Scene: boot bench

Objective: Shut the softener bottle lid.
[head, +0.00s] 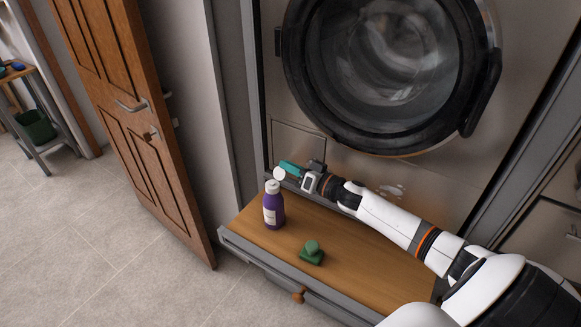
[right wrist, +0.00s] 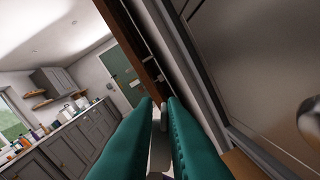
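The softener bottle (head: 273,210) is purple with a pale label and a white neck. It stands upright on the wooden bench top. Its round white lid (head: 279,174) stands tipped up above the neck, open. My right gripper (head: 288,167) has teal fingers, which are beside the lid's upper edge on its far side; I cannot tell whether they touch it. In the right wrist view, my right gripper (right wrist: 160,102) has its fingers a small gap apart. A pale shape shows low between them, and I cannot tell what it is. My left gripper is not in view.
A green object (head: 312,254) sits on the bench top (head: 350,270), right of the bottle. The washing machine door (head: 390,60) is behind the bench. A wooden door (head: 140,120) stands open at the left. Open floor lies left of the bench.

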